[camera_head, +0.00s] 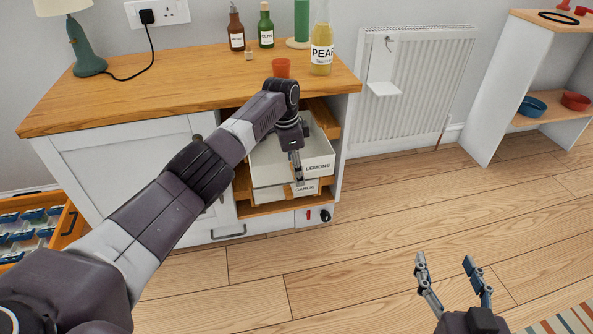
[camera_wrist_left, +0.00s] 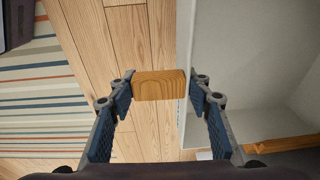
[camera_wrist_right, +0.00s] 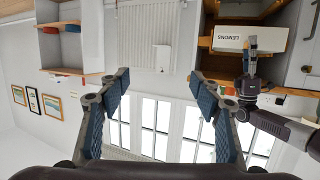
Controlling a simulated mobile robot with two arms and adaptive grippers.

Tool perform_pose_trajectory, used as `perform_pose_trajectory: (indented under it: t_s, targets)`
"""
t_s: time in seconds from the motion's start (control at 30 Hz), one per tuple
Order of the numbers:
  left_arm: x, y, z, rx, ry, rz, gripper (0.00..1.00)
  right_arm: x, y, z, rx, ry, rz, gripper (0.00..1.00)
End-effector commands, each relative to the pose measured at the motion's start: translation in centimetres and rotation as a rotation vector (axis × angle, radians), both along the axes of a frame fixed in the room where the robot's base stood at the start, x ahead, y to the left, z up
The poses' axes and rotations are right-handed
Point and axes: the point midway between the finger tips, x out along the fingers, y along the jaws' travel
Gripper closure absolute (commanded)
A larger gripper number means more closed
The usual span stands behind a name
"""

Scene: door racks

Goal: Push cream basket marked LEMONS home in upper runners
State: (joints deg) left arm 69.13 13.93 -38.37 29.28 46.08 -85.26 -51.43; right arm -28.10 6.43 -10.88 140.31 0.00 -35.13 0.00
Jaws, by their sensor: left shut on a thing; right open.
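The cream basket marked LEMONS (camera_head: 318,164) juts out of the open right bay of the white cabinet, above another pale basket marked GARLIC (camera_head: 305,189). It also shows upside down in the right wrist view (camera_wrist_right: 228,38). My left gripper (camera_head: 298,178) points down at the LEMONS basket's front. In the left wrist view it is shut on a wooden handle (camera_wrist_left: 160,85), beside a pale wall that looks like the LEMONS basket's front. The left arm hides part of the basket and bay. My right gripper (camera_head: 447,272) is open and empty over the floor, well apart from the baskets.
The wooden worktop (camera_head: 180,80) holds a lamp (camera_head: 85,50), an orange cup (camera_head: 281,68) and several bottles. A radiator (camera_head: 425,85) and a shelf unit (camera_head: 490,110) stand to the right. The floor before the cabinet is clear.

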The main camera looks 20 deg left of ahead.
Motion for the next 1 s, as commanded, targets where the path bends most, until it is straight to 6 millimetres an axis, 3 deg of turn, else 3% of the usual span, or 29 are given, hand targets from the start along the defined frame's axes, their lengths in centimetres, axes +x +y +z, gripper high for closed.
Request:
perform_pose_trajectory:
  t_s: [1.0]
  targets:
    - [0.3,0.1,0.1,0.0,-0.002,-0.001,0.92,0.9,0.8,3.8,0.043,-0.173,0.012,0.42]
